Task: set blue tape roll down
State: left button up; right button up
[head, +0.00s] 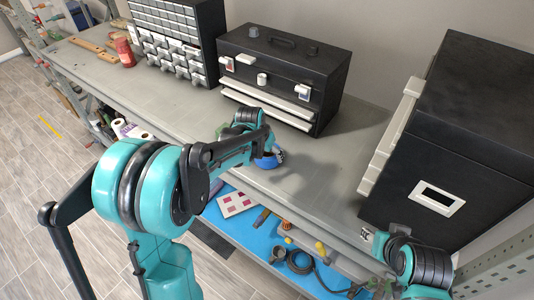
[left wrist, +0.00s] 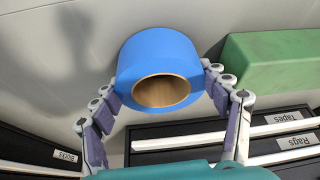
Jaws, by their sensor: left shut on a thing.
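The blue tape roll (left wrist: 158,55), with a brown cardboard core, is held between the two fingers of my left gripper (left wrist: 160,88). In the head view the roll (head: 269,161) shows only in part behind my left gripper, over the grey worktop (head: 328,180) in front of the black toolbox. A shadow lies on the worktop apart from the roll in the left wrist view; the exact gap below the roll cannot be told. Part of my right arm shows at the bottom right, but its gripper cannot be made out.
A green block (left wrist: 275,62) lies close beside the gripper. The black toolbox (head: 285,70) with labelled drawers stands behind, a drawer cabinet (head: 178,38) farther left, and a large black case (head: 455,140) at right. A blue lower shelf (head: 262,237) holds several items.

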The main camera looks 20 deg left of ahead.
pick_arm(q)
jog(key=shift+f, duration=0.15)
jog(key=o, duration=1.2)
jog(key=shift+r, duration=0.45)
jog(key=d+p+v, duration=0.1)
jog(key=p+v, duration=0.2)
jog(key=v, duration=0.8)
jog(key=s+t, duration=0.1)
jog(key=s, duration=0.6)
jog(key=s+n+t, duration=0.1)
jog(key=s, duration=0.6)
jog(key=s+n+y, duration=0.1)
jog(key=s, duration=0.6)
jog(key=shift+s+a+f+t, duration=0.15)
jog(key=shift+s+a+t, duration=0.1)
jog(key=shift+t, duration=0.15)
